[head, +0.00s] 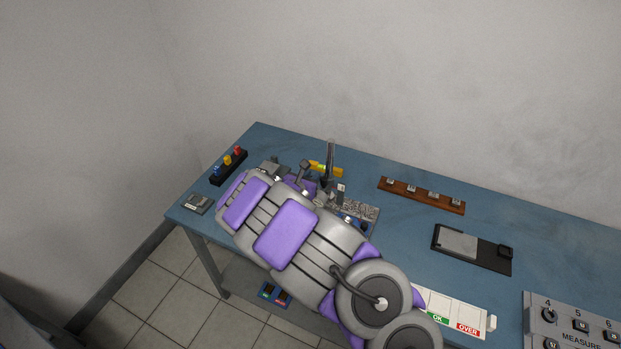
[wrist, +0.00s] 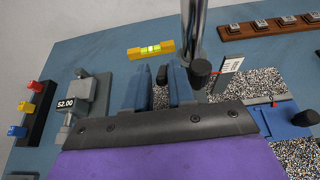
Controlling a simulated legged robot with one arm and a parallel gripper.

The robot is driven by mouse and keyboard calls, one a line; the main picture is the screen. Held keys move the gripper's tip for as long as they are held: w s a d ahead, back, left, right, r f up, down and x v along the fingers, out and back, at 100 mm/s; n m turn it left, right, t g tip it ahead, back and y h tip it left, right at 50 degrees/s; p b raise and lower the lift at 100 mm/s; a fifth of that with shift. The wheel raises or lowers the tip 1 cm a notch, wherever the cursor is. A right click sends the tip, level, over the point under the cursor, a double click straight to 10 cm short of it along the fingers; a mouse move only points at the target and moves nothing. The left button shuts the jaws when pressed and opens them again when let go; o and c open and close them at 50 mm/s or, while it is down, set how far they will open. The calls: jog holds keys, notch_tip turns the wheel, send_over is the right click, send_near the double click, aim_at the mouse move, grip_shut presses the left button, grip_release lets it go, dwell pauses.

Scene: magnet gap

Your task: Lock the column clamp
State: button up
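A shiny metal column (wrist: 190,40) stands upright at the top middle of the wrist view; it also shows in the head view (head: 330,158). A black knob (wrist: 201,70) sits at the column's lower right, and I take it for part of the column clamp. My gripper (wrist: 160,72) has two blue fingers with a clear gap between them, pointing toward the column's foot. A small black part (wrist: 162,74) shows between the fingertips; I cannot tell whether they touch it. The knob is to the right of the right finger. My arm hides most of the gripper in the head view.
A yellow spirit level (wrist: 150,50) lies behind the fingers. A grey gauge reading 52.00 (wrist: 66,103) and a rack with coloured pieces (wrist: 22,112) are to the left. A speckled plate (wrist: 268,86) and a wooden block rack (head: 422,196) are to the right. The blue bench (head: 400,165) has bare room behind.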

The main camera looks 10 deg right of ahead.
grip_shut()
jog(key=shift+f, duration=0.1)
jog(key=shift+s+a+f+t+h+b, duration=0.25)
jog(key=shift+f+t+h+b, duration=0.25)
jog(key=shift+b, duration=0.75)
jog(key=shift+r, duration=0.25)
grip_release()
jog(key=shift+a, duration=0.1)
